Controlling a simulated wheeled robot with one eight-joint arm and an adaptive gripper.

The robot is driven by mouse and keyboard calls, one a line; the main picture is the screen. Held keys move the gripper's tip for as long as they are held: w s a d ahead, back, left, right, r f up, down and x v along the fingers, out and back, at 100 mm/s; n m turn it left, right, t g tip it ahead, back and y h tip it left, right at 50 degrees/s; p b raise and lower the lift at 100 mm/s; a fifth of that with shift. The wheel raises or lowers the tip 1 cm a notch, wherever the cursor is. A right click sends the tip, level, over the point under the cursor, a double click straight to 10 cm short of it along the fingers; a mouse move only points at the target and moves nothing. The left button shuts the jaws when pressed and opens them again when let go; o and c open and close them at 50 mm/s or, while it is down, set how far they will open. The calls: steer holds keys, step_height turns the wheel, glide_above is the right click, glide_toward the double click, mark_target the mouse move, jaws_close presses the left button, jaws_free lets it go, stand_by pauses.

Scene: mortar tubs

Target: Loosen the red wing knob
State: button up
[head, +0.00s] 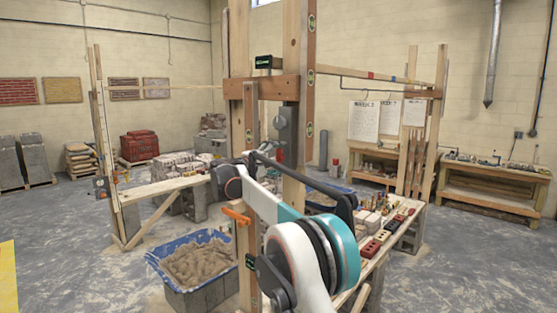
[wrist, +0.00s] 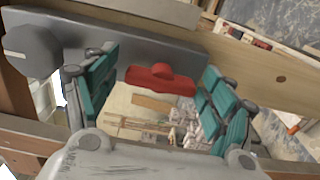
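The red wing knob (wrist: 160,78) shows in the middle of the wrist view, its wings spread left and right with a round hub at the centre. It sits by the lower edge of a grey metal bracket (wrist: 125,43). My gripper (wrist: 160,68) is open, with one teal-padded finger on each side of the knob and visible gaps between pads and wings. In the head view a small red part (head: 280,155), seemingly the knob, shows below the grey bracket (head: 285,122) on the wooden post. My fingers are not clear there, partly behind my arm.
Wooden posts and a crossbeam (head: 262,89) stand close around my arm. A plank bench (head: 393,232) with bricks and tools is at right. A round dark grey knob (wrist: 30,50) is left of the bracket.

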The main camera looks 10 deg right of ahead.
steer(key=shift+s, duration=0.1)
steer(key=v, duration=1.2)
steer(key=s+d+f+m+g+y+b, duration=0.1)
steer(key=s+d+f+y+b, duration=0.1)
steer(key=s+d+f+b, duration=0.5)
steer(key=s+d+f+m+g+y+b, duration=0.1)
steer(key=s+d+f+y+b, duration=0.15)
steer(key=s+f, duration=0.5)
steer(key=s+d+f+m+g+y+b, duration=0.1)
steer(key=s+d+f+y+b, duration=0.35)
steer(key=s, duration=0.55)
steer(key=s+a+f+m+y+b, duration=0.2)
steer(key=s+f+b, duration=0.6)
steer(key=s+f, duration=0.6)
steer(key=s+a+f+m+y+b, duration=0.2)
steer(key=s+f+b, duration=0.5)
steer(key=s+f, duration=0.8)
step_height(320, 180, down, 3)
steer(key=shift+a+f+y+b, duration=0.15)
steer(key=shift+a+y+b, duration=0.25)
steer(key=shift+y, duration=0.4)
